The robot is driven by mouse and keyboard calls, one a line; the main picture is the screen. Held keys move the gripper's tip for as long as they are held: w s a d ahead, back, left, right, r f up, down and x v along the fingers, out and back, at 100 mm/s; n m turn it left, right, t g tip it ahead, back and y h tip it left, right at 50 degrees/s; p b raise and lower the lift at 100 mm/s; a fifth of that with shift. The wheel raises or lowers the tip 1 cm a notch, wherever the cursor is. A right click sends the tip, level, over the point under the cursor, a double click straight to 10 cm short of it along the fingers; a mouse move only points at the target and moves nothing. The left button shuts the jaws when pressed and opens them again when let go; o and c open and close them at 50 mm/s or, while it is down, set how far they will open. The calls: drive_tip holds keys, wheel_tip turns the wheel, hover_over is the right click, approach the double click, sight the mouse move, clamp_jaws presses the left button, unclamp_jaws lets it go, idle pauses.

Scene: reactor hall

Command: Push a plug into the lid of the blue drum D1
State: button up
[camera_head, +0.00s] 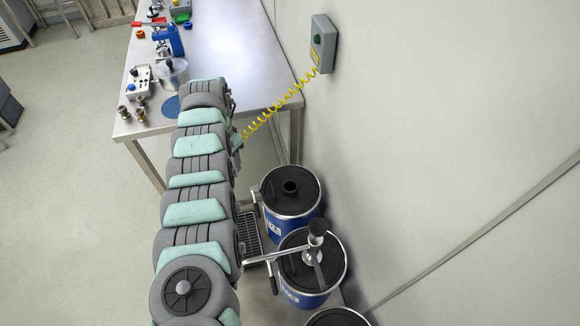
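Blue drums with black lids stand on the floor by the wall. The nearest to the table (290,190) has a dark raised round opening in its lid. The middle drum (306,297) has a metal tool with a round head (317,228) over its lid. A third lid (338,318) is cut off by the bottom edge. I cannot read which drum is D1. Small metal fittings (123,112) stand near the table's front left edge; I cannot tell whether one is a plug. My arm reaches up to the table, and its links hide my gripper.
The metal table (235,55) holds a metal pot (173,72), a white control box (138,80), a blue tool (175,40) and a blue disc (171,107). A yellow coiled cable (270,110) hangs from a grey wall box (323,43) towards my arm.

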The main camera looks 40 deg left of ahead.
drive_tip(key=shift+w+d+m, duration=0.6)
drive_tip(key=shift+w+d, duration=0.8)
drive_tip(key=shift+w, duration=0.05)
drive_tip(key=m+b, duration=0.1)
drive_tip(key=m, duration=0.3)
hover_over(290, 181)
drive_tip(key=s+d, duration=0.2)
wheel_tip(290, 181, down, 6)
drive_tip(key=f, duration=0.1)
drive_tip(key=shift+w+a+r, duration=0.2)
drive_tip(key=shift+a+r, duration=0.05)
drive_tip(key=shift+r, duration=0.05)
drive_tip(key=shift+r+p, duration=0.1)
drive_tip(key=shift+p, duration=0.3)
drive_tip(key=shift+f, duration=0.2)
drive_tip(key=shift+f+b, duration=1.05)
drive_tip(key=shift+f, duration=0.15)
drive_tip(key=shift+f, duration=0.25)
idle(1.1)
